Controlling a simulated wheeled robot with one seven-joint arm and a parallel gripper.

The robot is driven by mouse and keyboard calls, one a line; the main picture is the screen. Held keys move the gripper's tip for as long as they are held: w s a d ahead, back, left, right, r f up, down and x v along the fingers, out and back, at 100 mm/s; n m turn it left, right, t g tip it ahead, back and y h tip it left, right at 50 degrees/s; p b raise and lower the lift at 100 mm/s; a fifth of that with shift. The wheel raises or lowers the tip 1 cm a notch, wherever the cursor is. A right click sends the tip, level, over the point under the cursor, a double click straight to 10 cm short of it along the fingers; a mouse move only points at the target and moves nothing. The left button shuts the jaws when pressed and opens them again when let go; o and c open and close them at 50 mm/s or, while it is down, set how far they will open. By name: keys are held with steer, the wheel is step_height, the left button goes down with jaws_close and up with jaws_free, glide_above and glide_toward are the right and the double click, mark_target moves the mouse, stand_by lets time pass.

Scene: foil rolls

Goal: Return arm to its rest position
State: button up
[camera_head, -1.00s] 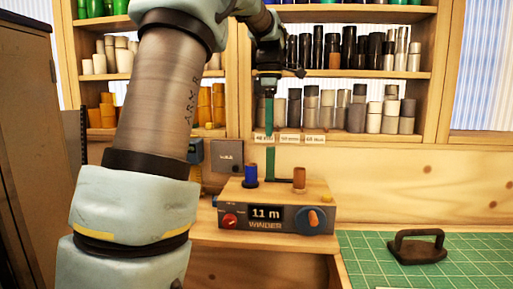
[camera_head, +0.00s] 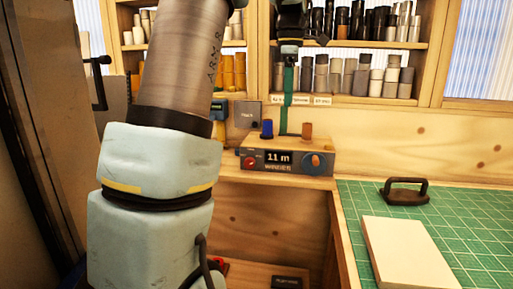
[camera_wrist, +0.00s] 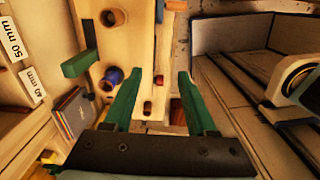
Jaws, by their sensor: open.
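My gripper (camera_head: 286,95) hangs pointing down over the winder (camera_head: 288,157) in the head view, in front of the shelves. In the wrist view my gripper (camera_wrist: 157,80) has its two green fingers well apart, with nothing held between them. The winder's display reads 11 m. A blue roll (camera_head: 267,128) and a brown roll (camera_head: 307,130) stand on top of it. The blue roll (camera_wrist: 110,79) also shows beside the left finger in the wrist view. My arm crosses the left side of the head view.
Shelves (camera_head: 355,101) with many rolls stand behind the gripper. At right is a green cutting mat (camera_head: 470,240) with a dark handled tool (camera_head: 405,191) and a pale block (camera_head: 408,252). A dark cabinet (camera_head: 30,150) stands close at the left.

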steer(key=s+a+f+m, duration=0.7)
steer(key=s+f+m, duration=0.1)
steer(key=f, duration=0.4)
steer(key=s+a+f+m+t, duration=0.1)
steer(key=s+a+f+m, duration=0.7)
steer(key=f, duration=0.4)
steer(key=shift+s+a+m+t, duration=0.15)
steer(key=shift+s+m+t, duration=0.15)
steer(key=shift+s, duration=0.55)
